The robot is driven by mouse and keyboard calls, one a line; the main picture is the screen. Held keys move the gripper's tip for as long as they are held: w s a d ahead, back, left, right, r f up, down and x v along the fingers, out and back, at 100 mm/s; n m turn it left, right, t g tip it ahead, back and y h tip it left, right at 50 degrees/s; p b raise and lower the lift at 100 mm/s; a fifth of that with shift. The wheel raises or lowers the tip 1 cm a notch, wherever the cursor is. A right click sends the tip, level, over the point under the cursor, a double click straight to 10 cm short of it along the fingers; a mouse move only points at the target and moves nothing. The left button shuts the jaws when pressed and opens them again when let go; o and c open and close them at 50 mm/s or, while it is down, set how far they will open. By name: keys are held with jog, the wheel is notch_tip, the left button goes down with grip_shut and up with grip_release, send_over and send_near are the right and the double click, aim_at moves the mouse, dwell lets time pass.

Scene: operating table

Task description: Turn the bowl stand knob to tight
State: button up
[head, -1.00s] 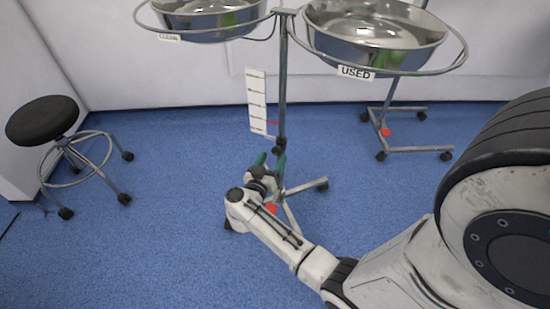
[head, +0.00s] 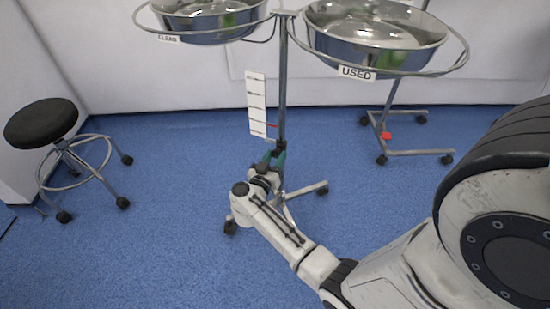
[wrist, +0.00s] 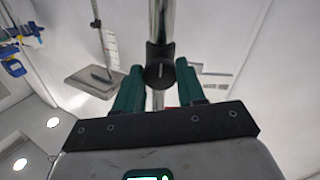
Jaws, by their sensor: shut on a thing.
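The bowl stand has an upright metal pole (head: 283,85) with two ring holders at its top. The stand's dark knob (wrist: 158,74) sits on a collar on the pole and carries a pale line mark that looks nearly upright in the wrist view. In the head view the knob is largely hidden behind my gripper (head: 273,158). My gripper also shows in the wrist view (wrist: 159,85), with its green fingers on either side of the knob, shut on it. A white scale strip (head: 257,104) with a red pointer stands beside the pole.
Steel bowls, one labelled CLEAN (head: 205,22) and one USED (head: 375,40), rest in the rings above. The stand's wheeled feet (head: 318,188) spread around my forearm. A black stool (head: 42,122) stands at left, and another wheeled base (head: 420,152) at back right. Blue floor lies clear between.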

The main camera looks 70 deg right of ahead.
jog(key=c, duration=0.3)
